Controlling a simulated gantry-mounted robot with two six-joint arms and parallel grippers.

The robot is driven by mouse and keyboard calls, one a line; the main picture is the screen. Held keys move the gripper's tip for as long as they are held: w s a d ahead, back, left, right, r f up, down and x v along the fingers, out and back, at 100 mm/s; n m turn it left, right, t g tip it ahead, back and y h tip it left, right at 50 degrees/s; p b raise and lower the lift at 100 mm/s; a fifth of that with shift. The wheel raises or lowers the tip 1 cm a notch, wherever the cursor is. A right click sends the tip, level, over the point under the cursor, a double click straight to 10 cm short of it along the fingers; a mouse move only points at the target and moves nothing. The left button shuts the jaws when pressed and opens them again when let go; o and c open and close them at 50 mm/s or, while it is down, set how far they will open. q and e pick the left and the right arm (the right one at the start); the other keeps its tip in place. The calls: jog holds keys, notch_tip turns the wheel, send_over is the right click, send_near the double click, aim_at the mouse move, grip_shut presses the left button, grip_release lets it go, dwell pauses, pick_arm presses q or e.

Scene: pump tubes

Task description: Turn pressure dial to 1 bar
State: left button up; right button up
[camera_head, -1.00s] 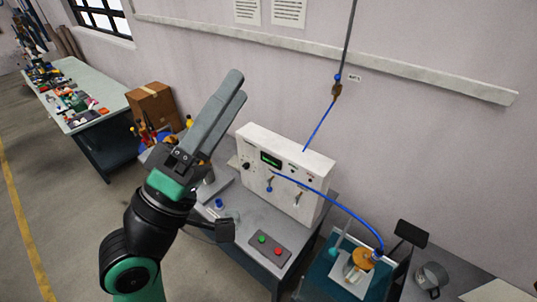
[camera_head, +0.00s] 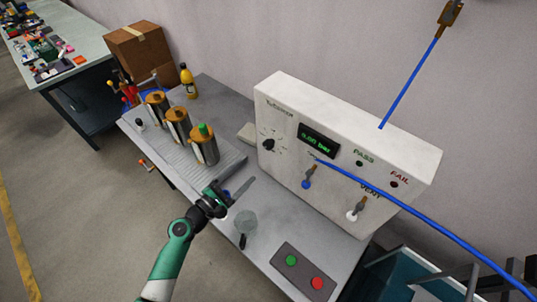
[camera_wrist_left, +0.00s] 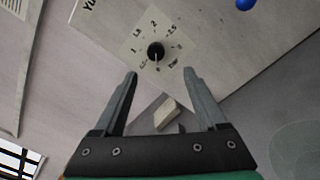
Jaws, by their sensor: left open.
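The black pressure dial (camera_head: 268,145) is on the left of the white test box's (camera_head: 345,150) front face. In the left wrist view the dial (camera_wrist_left: 156,50) shows a printed scale around it and a white pointer line directed toward my fingers. My left gripper (camera_head: 238,187) is open and empty, in front of the box and below the dial in the head view. In the wrist view its fingertips (camera_wrist_left: 160,74) are spread, with the dial centred just beyond them, apart from them. The green display (camera_head: 318,140) reads in bar; its digits are hard to make out. My right gripper is not in view.
Several metal cylinders (camera_head: 178,127) stand on a ribbed tray at left. A blue hose (camera_head: 410,212) runs from the box front to the right. Two small levers (camera_head: 308,178) are on the box.

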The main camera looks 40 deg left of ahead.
aim_at(266, 147)
pick_arm(q)
jog(key=w, duration=0.3)
jog(key=w+a+b, duration=0.1)
jog(key=w, duration=0.3)
jog(key=w+b, duration=0.1)
jog(key=w, duration=0.2)
jog(key=shift+w+a+r, duration=0.1)
jog(key=shift+w+a, duration=0.05)
jog(key=shift+w, duration=0.25)
jog(key=shift+w+r, duration=0.1)
jog(key=shift+w, duration=0.5)
jog(key=shift+c, duration=0.2)
grip_shut()
